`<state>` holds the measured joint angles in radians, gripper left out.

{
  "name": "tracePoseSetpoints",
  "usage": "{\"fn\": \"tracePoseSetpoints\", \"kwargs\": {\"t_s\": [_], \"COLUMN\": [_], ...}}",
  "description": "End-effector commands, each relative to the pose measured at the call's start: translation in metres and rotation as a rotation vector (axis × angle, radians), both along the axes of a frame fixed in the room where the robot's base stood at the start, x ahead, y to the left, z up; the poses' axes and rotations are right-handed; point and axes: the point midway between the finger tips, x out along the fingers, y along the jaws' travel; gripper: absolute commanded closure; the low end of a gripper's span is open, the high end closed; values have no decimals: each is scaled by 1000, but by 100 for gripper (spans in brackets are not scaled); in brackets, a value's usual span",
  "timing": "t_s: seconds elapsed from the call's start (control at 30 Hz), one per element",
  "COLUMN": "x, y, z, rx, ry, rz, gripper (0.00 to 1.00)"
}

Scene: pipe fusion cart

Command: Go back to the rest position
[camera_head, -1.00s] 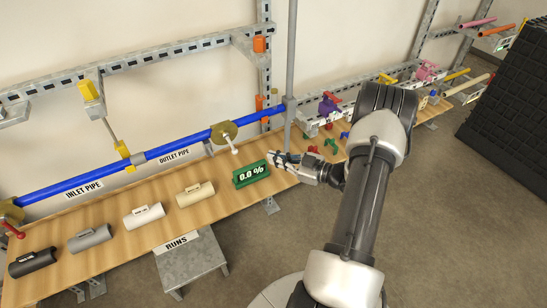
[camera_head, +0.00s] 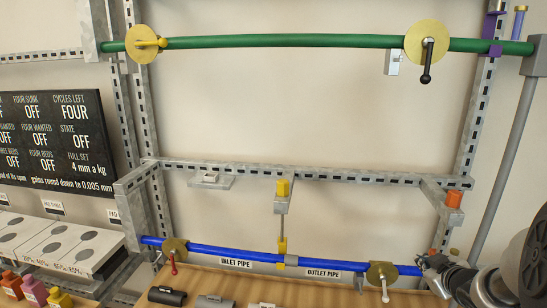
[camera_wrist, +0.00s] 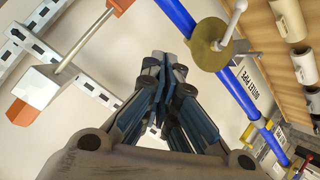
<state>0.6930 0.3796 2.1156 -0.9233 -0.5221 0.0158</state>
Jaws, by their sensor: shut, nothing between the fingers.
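My gripper (camera_head: 432,262) shows at the lower right of the head view, by the right end of the blue pipe (camera_head: 220,251). I cannot tell whether it touches the pipe there. In the wrist view my gripper (camera_wrist: 163,72) has its dark blue fingers drawn together with nothing between them, and the blue pipe (camera_wrist: 235,85) runs apart from it on the right. My arm fills the lower right corner of the head view and hides what is behind it.
A gold disc with a white handle (camera_head: 382,273) sits on the outlet pipe near my gripper. A grey steel frame (camera_head: 330,175) and a green pipe (camera_head: 290,41) stand above. A dark sign (camera_head: 52,135) hangs at left. Pipe pieces lie on the wooden bench (camera_head: 230,284).

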Motion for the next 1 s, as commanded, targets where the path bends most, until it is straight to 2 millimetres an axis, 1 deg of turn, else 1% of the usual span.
{"fn": "tracePoseSetpoints", "kwargs": {"t_s": [0.03,0.13,0.17,0.2,0.27,0.3,0.37,0.4,0.47,0.5,0.57,0.6,0.7,0.8,0.83,0.9,1.0], "x": [-3,-23,-31,-43,-65,-81,-106,-125,-154,-175,-204,-222,-261,-287,-291,-298,-301], "y": [17,45,55,69,92,108,133,151,178,196,221,236,267,285,289,294,295], "z": [23,52,60,68,78,82,86,87,85,83,78,74,65,59,58,57,56], "rx": [-15,-9,-1,14,44,70,113,147,201,238,290,322,386,426,433,444,448], "ry": [15,63,78,98,130,154,195,223,271,306,360,395,473,528,539,556,563], "rz": [-38,-131,-156,-189,-230,-254,-282,-295,-306,-308,-303,-295,-272,-250,-246,-240,-238], "gripper": [100,100,100,100,100,100,100,100,100,100,100,100,100,100,100,100,100]}}
